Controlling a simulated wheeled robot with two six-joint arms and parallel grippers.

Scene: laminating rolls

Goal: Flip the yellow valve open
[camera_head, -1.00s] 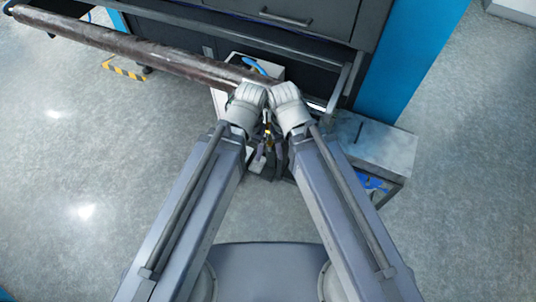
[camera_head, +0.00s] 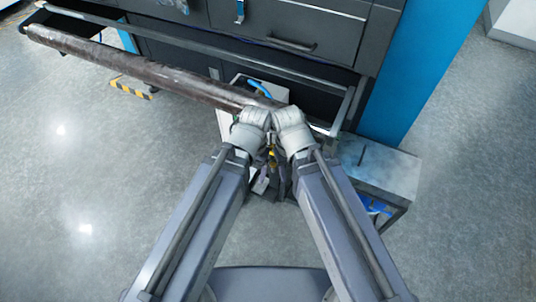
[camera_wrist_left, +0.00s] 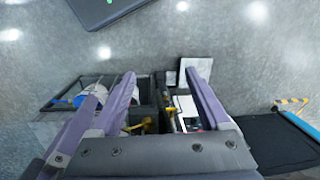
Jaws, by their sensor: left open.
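A small yellow part, which looks like the valve (camera_head: 271,155), shows between my two wrists in the head view, mostly hidden by them. In the left wrist view yellow pieces (camera_wrist_left: 141,126) show low between the fingers, beside a dark box-like frame; I cannot tell whether the valve is flipped. My left gripper (camera_wrist_left: 160,74) is open, its purple-grey fingers spread with nothing clearly held. In the head view the left gripper (camera_head: 262,182) points down close beside the right gripper (camera_head: 283,186), whose jaws are too small and dark to read.
A long brown roll (camera_head: 150,72) lies across the front of a dark cabinet (camera_head: 300,38). A grey-topped stand (camera_head: 378,168) is at the right of my arms. The floor at left is open. A yellow-black striped marking (camera_head: 132,89) lies by the cabinet.

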